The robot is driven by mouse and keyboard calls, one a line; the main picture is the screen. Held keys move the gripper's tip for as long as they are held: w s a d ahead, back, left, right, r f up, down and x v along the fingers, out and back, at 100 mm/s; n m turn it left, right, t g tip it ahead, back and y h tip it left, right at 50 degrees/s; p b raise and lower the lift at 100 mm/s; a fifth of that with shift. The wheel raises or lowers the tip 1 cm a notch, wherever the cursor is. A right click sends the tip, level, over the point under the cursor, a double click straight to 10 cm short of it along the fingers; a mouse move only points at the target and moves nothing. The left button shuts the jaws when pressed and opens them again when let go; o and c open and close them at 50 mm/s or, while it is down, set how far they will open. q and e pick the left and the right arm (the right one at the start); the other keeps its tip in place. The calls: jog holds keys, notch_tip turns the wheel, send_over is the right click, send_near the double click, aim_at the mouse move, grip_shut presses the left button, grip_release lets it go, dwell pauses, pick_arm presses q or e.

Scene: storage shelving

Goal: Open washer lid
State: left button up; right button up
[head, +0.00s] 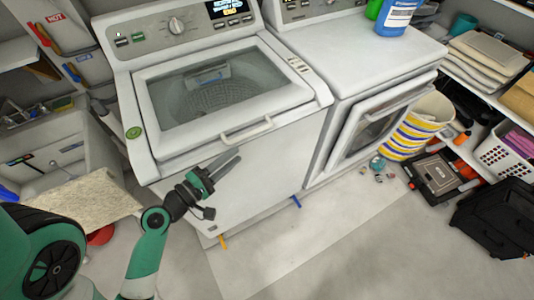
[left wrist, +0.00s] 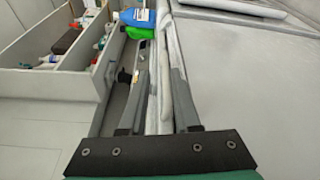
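The white washer (head: 240,180) stands left of centre in the head view. Its lid (head: 215,90) has a white frame and a clear window through which the drum shows; it lies shut. A white bar handle (head: 247,130) sits at the lid's front edge. My left gripper (head: 232,160) is in front of the washer, just below and left of the handle, and looks apart from it. Its two fingers are parted and empty. In the left wrist view the fingers (left wrist: 163,80) point away over a pale edge. My right gripper is in neither view.
A white dryer (head: 360,60) with a front door stands right of the washer, a blue bottle (head: 397,15) on top. A striped basket (head: 420,125), a black case (head: 440,175) and a black crate (head: 497,218) stand at right. Floor in front is mostly clear.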

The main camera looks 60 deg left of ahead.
aim_at(250, 132)
pick_arm(q)
jog(key=shift+n+g+y, duration=0.3)
jog(key=shift+n+y, duration=0.1)
jog(key=shift+y, duration=0.1)
jog(key=w+a+p, duration=0.1)
jog(key=w+a, duration=0.1)
jog(key=w, duration=0.1)
jog(key=w+a+f+p, duration=0.1)
jog(key=w+a, duration=0.2)
jog(key=w+a+f, duration=0.1)
jog(key=w+a, duration=0.1)
jog(key=shift+w+a+p, duration=0.15)
jog(key=shift+w+p, duration=0.25)
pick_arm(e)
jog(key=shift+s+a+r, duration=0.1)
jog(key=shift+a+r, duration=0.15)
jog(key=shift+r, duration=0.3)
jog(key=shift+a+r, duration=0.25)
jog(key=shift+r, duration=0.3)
pick_arm(q)
jog(key=shift+c, duration=0.2)
grip_shut()
